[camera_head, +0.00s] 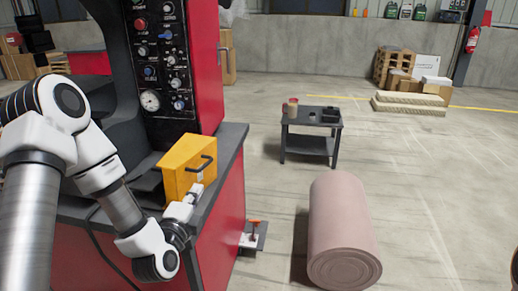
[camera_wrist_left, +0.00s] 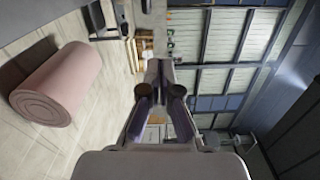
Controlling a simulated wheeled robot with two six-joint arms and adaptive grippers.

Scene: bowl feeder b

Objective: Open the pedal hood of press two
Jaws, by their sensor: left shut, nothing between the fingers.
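A yellow box-like hood (camera_head: 184,165) with a dark bar handle (camera_head: 201,163) sits on the dark ledge of the red press (camera_head: 222,235). Its front face looks closed. My left gripper (camera_head: 194,192) is in front of the hood's lower right part, just below the handle; I cannot tell whether it touches. In the left wrist view its fingers (camera_wrist_left: 163,72) are together with nothing between them. A small floor device (camera_head: 250,238) with an orange top stands beside the press base.
A control panel (camera_head: 165,60) with knobs and a gauge rises behind the hood. A pink roll (camera_head: 338,225) lies on the floor to the right, also in the left wrist view (camera_wrist_left: 68,80). A dark side table (camera_head: 311,130) stands farther back. Open floor lies between.

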